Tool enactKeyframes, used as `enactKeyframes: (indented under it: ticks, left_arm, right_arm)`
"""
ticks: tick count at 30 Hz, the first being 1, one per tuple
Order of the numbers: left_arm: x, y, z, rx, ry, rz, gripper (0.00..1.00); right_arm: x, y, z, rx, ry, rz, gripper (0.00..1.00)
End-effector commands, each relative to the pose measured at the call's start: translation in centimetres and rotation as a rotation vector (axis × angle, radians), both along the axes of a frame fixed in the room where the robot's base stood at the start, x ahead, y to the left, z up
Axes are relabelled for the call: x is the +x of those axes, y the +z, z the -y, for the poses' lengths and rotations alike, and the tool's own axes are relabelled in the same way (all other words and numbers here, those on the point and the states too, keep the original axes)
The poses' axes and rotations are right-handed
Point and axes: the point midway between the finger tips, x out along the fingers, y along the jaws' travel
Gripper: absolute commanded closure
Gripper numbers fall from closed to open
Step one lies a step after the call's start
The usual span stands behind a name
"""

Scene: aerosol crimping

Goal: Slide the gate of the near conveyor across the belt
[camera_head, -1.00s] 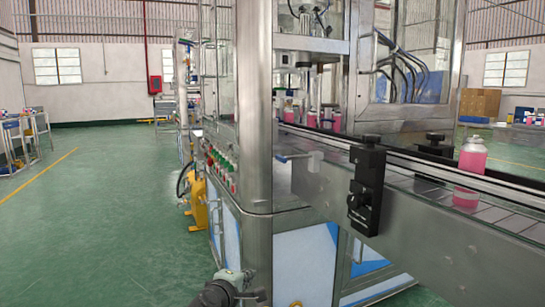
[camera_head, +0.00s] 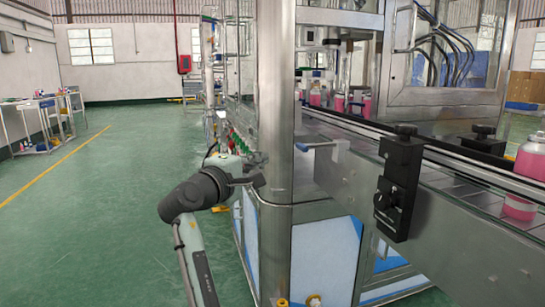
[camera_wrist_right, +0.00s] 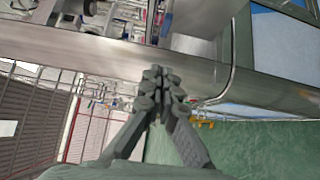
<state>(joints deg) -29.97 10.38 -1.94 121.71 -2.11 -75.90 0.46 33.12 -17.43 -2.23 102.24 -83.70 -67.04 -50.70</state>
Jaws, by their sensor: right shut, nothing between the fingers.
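The near conveyor (camera_head: 455,235) runs from the machine toward the lower right in the head view. A small blue-grey handle (camera_head: 318,146) with a metal bracket sits on its near side, beside the machine's corner post; it looks like the gate, and it does not reach visibly across the belt. My right gripper (camera_head: 256,180) is in front of the corner post, left of and below the handle and apart from it. In the wrist view its fingers (camera_wrist_right: 165,78) are together and empty, below a metal beam. My left gripper is not in view.
The steel corner post (camera_head: 276,100) stands between my right gripper and the handle. A black clamp block (camera_head: 398,188) sticks out from the conveyor side. Pink bottles (camera_head: 525,175) stand on the belt. The green floor (camera_head: 110,220) at left is open.

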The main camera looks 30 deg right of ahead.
Motion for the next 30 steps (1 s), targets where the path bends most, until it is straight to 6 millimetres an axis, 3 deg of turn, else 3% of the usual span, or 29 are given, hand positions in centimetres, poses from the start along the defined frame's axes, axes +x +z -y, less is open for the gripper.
enactKeyframes:
  ticks: [12, 16, 21, 30]
  left_arm:
    - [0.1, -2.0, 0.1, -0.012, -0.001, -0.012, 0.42]
    - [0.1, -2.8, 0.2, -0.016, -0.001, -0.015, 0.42]
    - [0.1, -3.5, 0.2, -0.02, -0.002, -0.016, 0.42]
    - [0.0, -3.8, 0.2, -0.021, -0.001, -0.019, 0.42]
  right_arm:
    - [4.5, 0.2, 7.5, -0.001, -0.003, 0.001, 1.0]
    - [3.9, 0.1, 9.5, 0.001, -0.003, 0.0, 1.0]
    - [3.6, 0.0, 10.9, 0.001, 0.0, 0.0, 1.0]
    - [3.5, -0.1, 11.2, 0.001, 0.0, 0.0, 1.0]
